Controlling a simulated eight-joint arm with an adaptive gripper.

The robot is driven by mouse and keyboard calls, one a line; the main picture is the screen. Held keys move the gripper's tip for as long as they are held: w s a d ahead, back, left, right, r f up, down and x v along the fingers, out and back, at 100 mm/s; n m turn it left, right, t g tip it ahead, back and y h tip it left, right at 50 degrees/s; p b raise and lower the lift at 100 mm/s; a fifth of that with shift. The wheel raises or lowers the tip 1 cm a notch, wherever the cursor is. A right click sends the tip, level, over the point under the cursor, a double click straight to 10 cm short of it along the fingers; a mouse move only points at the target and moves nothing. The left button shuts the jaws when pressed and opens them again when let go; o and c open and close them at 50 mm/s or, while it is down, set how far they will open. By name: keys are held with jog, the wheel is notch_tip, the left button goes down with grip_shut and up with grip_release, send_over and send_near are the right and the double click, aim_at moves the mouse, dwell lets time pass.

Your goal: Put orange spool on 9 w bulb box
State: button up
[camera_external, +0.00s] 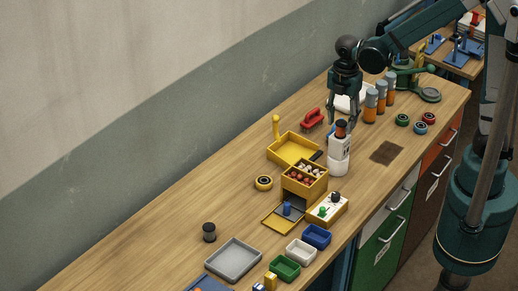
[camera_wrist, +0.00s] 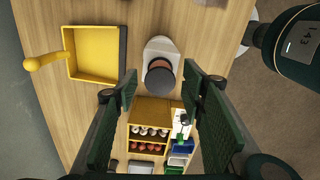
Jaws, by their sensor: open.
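An orange spool with a dark top (camera_external: 341,130) stands upright on a white container (camera_external: 338,165), well above the bench. I cannot read a label, so I cannot tell whether the container is the 9 w bulb box. In the wrist view the spool's dark round top (camera_wrist: 160,80) lies between my fingers, with an orange-brown edge showing and the white container (camera_wrist: 161,47) behind it. My gripper (camera_external: 343,121) is open and points down, its fingertips close to the spool's top. In the wrist view my gripper (camera_wrist: 160,78) has wide-apart fingers; I see no grip on the spool.
A yellow tray (camera_external: 289,151) and a yellow divided box (camera_external: 303,183) of small round items stand near the white container. Several orange-and-grey cylinders (camera_external: 370,106) stand behind it to the right. Small bins, including a grey one (camera_external: 234,259), sit in front. Bare bench lies left.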

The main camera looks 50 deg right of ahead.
aim_at(346, 123)
jog(key=shift+r, duration=4.35)
jog(key=shift+s, duration=0.1)
jog(key=s+d+r+m+t, duration=0.3)
jog(key=s+d+m, duration=0.2)
jog(key=m, duration=0.4)
jog(key=s+d+r+m+t, duration=0.3)
jog(key=s+d+m+t, duration=0.1)
jog(key=s+m, duration=0.4)
jog(key=d+m, duration=0.1)
jog(key=m, duration=0.1)
jog(key=shift+s+d+r+m, duration=0.25)
jog(key=shift+r+m, duration=0.05)
jog(key=shift+r, duration=0.1)
